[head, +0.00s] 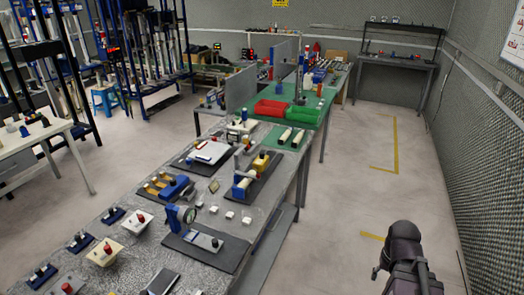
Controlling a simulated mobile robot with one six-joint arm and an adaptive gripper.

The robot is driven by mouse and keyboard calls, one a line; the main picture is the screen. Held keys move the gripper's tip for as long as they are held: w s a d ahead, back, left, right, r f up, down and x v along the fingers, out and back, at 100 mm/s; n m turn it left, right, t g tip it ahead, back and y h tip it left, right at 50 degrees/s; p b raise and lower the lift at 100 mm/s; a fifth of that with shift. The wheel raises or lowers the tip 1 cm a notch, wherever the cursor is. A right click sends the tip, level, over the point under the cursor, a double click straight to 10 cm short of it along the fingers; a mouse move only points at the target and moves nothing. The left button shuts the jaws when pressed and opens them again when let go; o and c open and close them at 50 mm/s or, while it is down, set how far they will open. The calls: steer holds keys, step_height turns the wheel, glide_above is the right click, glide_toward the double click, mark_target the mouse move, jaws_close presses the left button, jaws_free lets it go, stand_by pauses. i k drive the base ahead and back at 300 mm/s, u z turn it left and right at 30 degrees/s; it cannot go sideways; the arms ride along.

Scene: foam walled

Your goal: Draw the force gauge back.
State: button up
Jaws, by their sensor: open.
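No thing in the head view is clearly marked as the force gauge. One candidate is a blue device with a round dial-like face (188,214), standing upright at the left end of a dark base plate (220,254) with a grey slide on it. Another is a yellow and blue device (260,162) on a dark plate farther back. My gripper (392,250) is at the lower right, over the floor and well clear of the long table. It is open, though its fingers are hard to make out, and nothing shows in it.
The long grey speckled table (130,273) carries several small fixtures, white blocks and blue-and-yellow parts. The floor right of the table is free up to the grey wall (480,150).

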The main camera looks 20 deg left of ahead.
mark_target(260, 163)
steer(key=u, duration=0.4)
steer(key=i, duration=0.95)
steer(key=u, duration=0.65)
